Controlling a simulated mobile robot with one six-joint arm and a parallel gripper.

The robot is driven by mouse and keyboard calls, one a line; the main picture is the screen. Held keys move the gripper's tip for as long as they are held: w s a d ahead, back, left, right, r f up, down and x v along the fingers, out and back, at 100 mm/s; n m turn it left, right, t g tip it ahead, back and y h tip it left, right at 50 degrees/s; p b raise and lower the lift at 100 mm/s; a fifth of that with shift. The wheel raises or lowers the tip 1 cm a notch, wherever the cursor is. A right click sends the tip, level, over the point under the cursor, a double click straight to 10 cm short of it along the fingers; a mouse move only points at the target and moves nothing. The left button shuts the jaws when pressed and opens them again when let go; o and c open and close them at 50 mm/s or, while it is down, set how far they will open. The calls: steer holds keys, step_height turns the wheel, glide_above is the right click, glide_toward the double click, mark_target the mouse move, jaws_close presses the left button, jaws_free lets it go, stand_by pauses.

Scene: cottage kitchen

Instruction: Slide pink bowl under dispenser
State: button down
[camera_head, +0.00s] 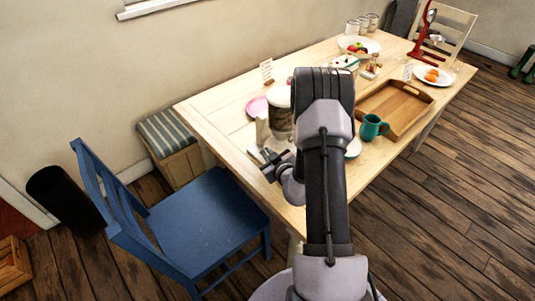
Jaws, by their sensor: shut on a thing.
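A round pink dish (257,106), which looks like the pink bowl, sits on the wooden table near its left end. A jar-like container with a pale lid and darker body (280,122), which may be the dispenser, stands to the right of it, partly hidden by my arm. My gripper (270,165) is low at the table's near left edge, in front of the container and apart from the pink dish. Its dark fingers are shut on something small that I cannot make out. A pale piece (257,152) shows beside the fingertips.
A teal mug (373,127) and a wooden tray (419,116) lie right of my arm. A plate of orange food (432,76), a fruit bowl (358,46) and a red stand (425,40) are farther back. A blue chair (190,222) blocks the near left side.

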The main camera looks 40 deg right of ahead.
steer(key=c, duration=1.5)
jaws_free()
steer(key=p+v, duration=0.6)
steer(key=v, duration=1.1)
steer(key=shift+s+p, duration=0.2)
steer(key=shift+p, duration=0.2)
